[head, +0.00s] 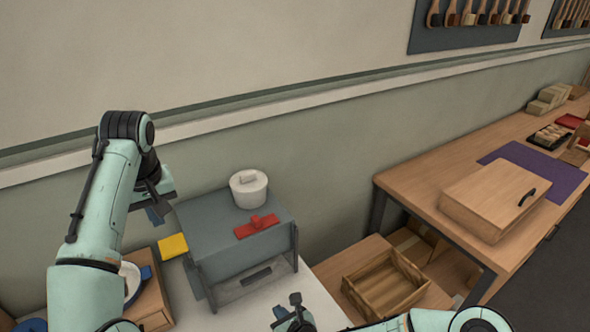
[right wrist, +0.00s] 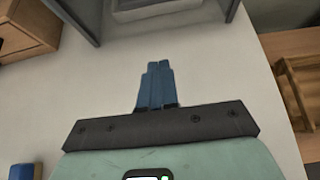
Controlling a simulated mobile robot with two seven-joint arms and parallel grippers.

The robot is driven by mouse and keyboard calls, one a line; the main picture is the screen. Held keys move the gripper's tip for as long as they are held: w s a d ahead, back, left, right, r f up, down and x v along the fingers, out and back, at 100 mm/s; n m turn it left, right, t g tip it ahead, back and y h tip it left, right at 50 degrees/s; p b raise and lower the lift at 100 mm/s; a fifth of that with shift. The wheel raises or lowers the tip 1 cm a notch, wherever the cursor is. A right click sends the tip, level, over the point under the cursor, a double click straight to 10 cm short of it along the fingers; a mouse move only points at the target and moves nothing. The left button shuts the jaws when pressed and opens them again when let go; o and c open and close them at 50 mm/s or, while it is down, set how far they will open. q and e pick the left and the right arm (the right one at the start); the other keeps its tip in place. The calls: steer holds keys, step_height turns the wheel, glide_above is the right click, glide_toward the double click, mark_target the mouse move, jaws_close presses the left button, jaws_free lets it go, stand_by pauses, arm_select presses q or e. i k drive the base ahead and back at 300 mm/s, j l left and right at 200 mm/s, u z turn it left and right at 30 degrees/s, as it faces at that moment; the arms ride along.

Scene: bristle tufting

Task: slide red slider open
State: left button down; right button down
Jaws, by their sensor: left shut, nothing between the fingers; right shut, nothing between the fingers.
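The red slider (head: 257,226) lies on the top of a grey box-shaped machine (head: 215,232), near its front right, with a small raised grip. My left gripper (head: 156,214) is to the left of the machine, at about the height of its top in the picture, apart from the slider. Its blue fingers are shut and empty. My right gripper (head: 281,313) is low in front of the machine; its blue fingers (right wrist: 155,86) are shut and empty over the white table in the right wrist view. No gripper touches the slider.
A white lidded pot (head: 248,190) stands on the machine behind the slider. A yellow block (head: 173,246) sits at its left. A wooden crate (head: 385,283) and a wooden bench with a closed case (head: 494,200) are at right. The white tabletop (head: 215,318) before the machine is mostly clear.

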mark_target(257, 224)
steer(key=k+l, duration=1.15)
steer(key=k, duration=0.15)
